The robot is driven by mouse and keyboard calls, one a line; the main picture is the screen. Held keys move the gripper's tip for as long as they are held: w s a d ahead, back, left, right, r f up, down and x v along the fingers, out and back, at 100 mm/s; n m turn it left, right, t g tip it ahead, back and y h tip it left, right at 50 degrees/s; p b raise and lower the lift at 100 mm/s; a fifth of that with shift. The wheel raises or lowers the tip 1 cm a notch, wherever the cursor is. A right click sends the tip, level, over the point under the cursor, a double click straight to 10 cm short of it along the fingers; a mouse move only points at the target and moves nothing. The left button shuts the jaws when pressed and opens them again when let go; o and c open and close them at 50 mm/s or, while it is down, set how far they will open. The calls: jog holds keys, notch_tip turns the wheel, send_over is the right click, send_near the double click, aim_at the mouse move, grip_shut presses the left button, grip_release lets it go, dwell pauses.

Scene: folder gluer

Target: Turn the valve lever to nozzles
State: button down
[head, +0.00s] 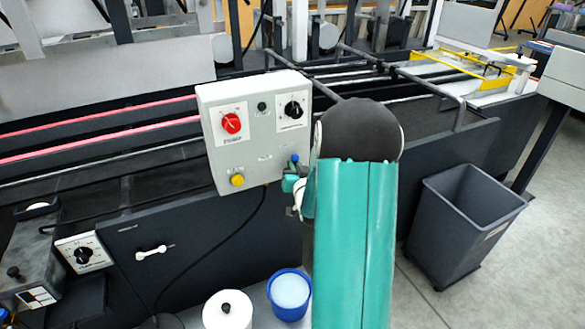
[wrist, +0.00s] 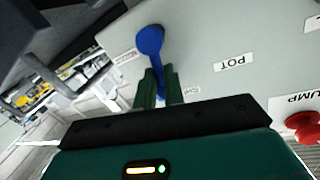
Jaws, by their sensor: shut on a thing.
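The blue valve lever (wrist: 150,41) is on the face of the light grey control box (wrist: 225,35). In the wrist view its round end is at the top and its narrow arm runs down between the green fingers. My gripper (wrist: 162,80) is shut on that arm. In the head view my gripper (head: 291,183) is at the lower right of the control box (head: 262,143), and only a bit of the lever (head: 295,158) shows. White labels flank the lever; one (wrist: 125,57) is too blurred to read, another (wrist: 236,62) reads POT.
The box also carries a red knob (head: 231,123), a black knob (head: 293,109) and a yellow button (head: 237,180). A blue-rimmed pot (head: 290,294) and a white roll (head: 227,312) are below. A grey bin (head: 463,225) stands on the floor at right.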

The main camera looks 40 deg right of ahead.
jog(key=shift+s+d+f+m+g+y, duration=0.1)
jog(key=shift+d+f+m+y, duration=0.2)
jog(key=shift+m, duration=0.6)
jog(key=shift+s+d+m+g+y, duration=0.1)
jog(key=shift+d+m, duration=0.25)
jog(key=shift+m, duration=0.55)
jog(key=shift+s+d+f+m+g+y, duration=0.1)
jog(key=shift+d+f+m+y, duration=0.2)
jog(key=shift+m, duration=0.6)
jog(key=shift+r, duration=0.1)
jog(key=c, duration=1.5)
grip_release()
jog(key=shift+s, duration=0.1)
jog(key=v, duration=1.3)
jog(key=shift+s+a, duration=0.25)
jog(key=shift+a, duration=0.05)
